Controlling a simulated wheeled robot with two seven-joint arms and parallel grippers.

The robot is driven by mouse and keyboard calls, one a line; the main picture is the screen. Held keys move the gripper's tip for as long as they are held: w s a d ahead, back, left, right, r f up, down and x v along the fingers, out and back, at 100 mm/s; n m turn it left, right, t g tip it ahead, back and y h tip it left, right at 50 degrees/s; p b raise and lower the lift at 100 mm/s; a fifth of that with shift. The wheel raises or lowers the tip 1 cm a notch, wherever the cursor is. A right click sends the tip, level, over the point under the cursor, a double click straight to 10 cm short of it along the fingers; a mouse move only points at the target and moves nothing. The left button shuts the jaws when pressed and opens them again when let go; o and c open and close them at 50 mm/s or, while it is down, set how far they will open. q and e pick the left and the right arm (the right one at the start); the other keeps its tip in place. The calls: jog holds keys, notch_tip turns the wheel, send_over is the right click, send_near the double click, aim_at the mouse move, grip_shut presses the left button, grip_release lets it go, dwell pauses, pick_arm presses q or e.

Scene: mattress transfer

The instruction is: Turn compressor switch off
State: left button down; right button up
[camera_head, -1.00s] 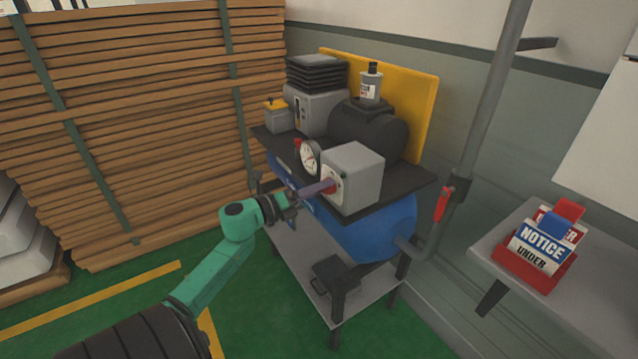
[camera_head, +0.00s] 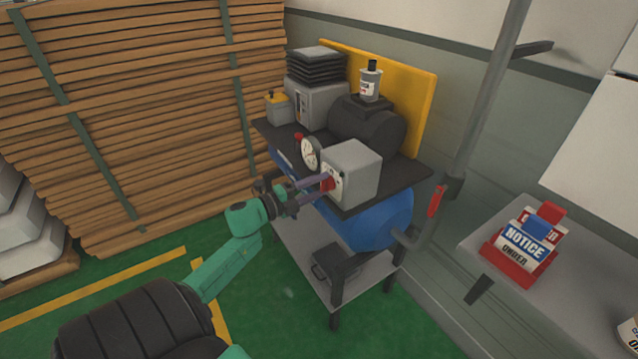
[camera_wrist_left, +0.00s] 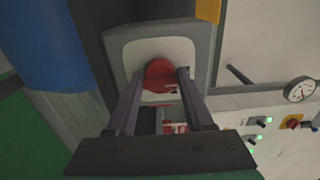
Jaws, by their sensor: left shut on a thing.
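The compressor's grey switch box (camera_head: 352,172) stands at the front right of the black top plate. It has a red rotary switch (camera_head: 328,184) on its light front face. My left gripper (camera_head: 326,183) reaches in from the left with its two purple fingers at the switch. In the left wrist view the round red switch (camera_wrist_left: 160,77) sits between the fingertips of my left gripper (camera_wrist_left: 161,75), which is shut on it. The fingers partly cover the switch, so its exact turn angle is hard to tell. My right gripper is not in view.
A pressure gauge (camera_head: 310,153) is close left of the box. The blue tank (camera_head: 375,225) hangs below the top plate. A red-handled valve (camera_head: 437,201) is on the pipe at right. A sign holder (camera_head: 520,270) sits on a grey table. Stacked planks (camera_head: 130,110) stand left.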

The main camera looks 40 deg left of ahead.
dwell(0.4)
pick_arm(q)
jog(key=shift+c, duration=1.4)
grip_release()
jog(key=b+v, duration=0.1)
jog(key=v, duration=1.3)
jog(key=shift+s+b, duration=0.3)
jog(key=shift+b, duration=0.05)
